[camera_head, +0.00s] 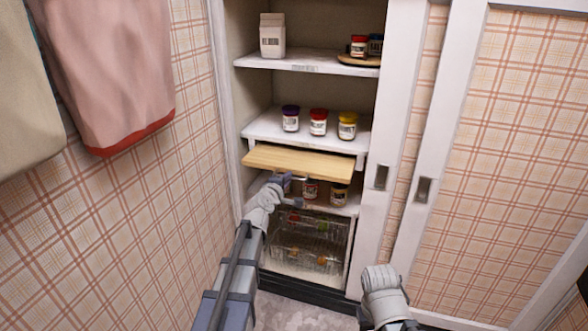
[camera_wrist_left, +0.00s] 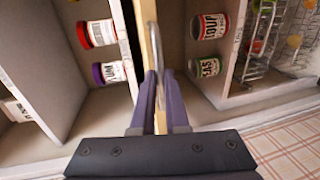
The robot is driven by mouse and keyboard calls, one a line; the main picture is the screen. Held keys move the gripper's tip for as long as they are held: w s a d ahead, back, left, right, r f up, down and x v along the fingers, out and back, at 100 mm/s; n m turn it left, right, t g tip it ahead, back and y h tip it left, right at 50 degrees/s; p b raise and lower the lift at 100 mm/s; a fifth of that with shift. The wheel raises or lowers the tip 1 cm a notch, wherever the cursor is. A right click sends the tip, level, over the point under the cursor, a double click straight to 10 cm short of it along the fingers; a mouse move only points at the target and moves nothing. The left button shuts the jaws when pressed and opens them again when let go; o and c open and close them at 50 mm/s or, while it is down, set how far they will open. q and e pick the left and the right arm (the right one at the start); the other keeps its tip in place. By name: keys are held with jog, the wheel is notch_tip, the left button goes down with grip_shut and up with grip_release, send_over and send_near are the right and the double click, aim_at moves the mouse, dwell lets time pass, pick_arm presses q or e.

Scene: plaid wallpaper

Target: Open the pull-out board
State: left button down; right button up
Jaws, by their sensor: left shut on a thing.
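The pull-out board (camera_head: 300,162) is a light wooden slab under the middle shelf of the tall cabinet. It sticks out a little past the shelf's front. My left gripper (camera_head: 285,183) is at the board's front edge, left of its middle.
Jars with purple, red and yellow lids (camera_head: 318,122) stand on the shelf (camera_head: 262,127) above the board. Sliding doors (camera_head: 500,150) are at right, hanging towels (camera_head: 110,70) at left.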

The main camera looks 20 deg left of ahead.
pick_arm(q)
jog(key=f+v, duration=0.1)
jog(key=v, duration=0.6)
jog(key=shift+s+f, duration=0.2)
jog(key=c, duration=1)
grip_release()
jog(key=shift+o, duration=0.2)
jog(key=p+v, duration=0.1)
jog(key=v, duration=0.6)
jog(key=shift+s+p, duration=0.3)
pick_arm(e)
jog(key=shift+s+a+r, duration=0.8)
jog(key=shift+s+a, duration=0.15)
jog(key=shift+s, duration=0.05)
